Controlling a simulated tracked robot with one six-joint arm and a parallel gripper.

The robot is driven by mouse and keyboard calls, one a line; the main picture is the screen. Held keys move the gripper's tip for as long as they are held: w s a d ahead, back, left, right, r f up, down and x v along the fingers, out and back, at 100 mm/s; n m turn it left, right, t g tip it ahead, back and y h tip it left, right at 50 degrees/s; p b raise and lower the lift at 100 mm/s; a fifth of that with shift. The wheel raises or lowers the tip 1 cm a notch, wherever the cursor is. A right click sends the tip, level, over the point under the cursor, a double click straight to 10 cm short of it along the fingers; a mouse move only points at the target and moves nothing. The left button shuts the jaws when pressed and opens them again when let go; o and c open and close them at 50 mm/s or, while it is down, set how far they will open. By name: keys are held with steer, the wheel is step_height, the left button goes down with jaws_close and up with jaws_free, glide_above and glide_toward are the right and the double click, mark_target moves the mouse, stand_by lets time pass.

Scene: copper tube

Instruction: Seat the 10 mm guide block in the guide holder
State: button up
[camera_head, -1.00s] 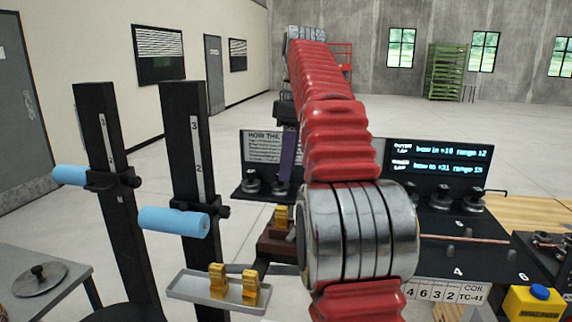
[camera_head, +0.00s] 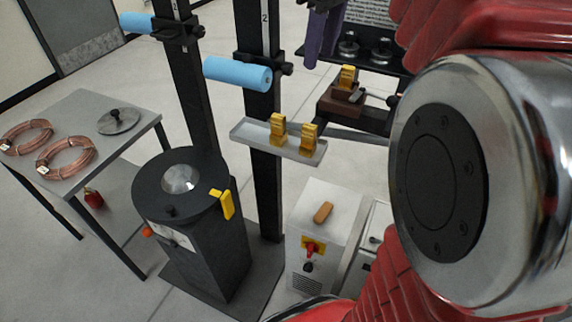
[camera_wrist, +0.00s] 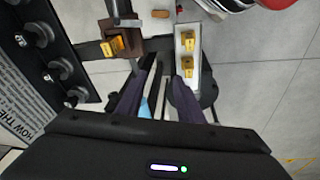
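Two yellow guide blocks, one on the left (camera_head: 278,129) and one on the right (camera_head: 308,138), stand on the grey tray (camera_head: 252,132). A third yellow block (camera_head: 348,77) is at the brown guide holder (camera_head: 340,106); how deep it sits is unclear. Size marks are unreadable, so I cannot tell which is 10 mm. The wrist view shows the holder block (camera_wrist: 112,46) at left and the tray blocks (camera_wrist: 184,68) at right. My gripper (camera_wrist: 166,68) has its purple fingers apart, with nothing visibly held. In the head view, its fingers are partly cut off at the top.
Dark posts carry light-blue rollers (camera_head: 238,74) beside the tray. A dark drum-shaped stand (camera_head: 182,195) and a grey switch box (camera_head: 322,225) stand below it. A side table (camera_head: 85,120) holds copper coils. My arm covers the right side of the head view.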

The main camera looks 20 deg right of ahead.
steer(key=s+a+f+m+t, duration=0.1)
steer(key=s+a+f+m, duration=0.1)
steer(key=s+a+f, duration=0.5)
steer(key=s+a+f+m+t, duration=0.2)
steer(key=s+a+f, duration=0.5)
steer(key=f, duration=0.6)
steer(key=shift+s+m, duration=0.5)
steer(key=shift+s, duration=0.45)
steer(key=shift+f, duration=0.1)
steer(key=shift+c, duration=0.4)
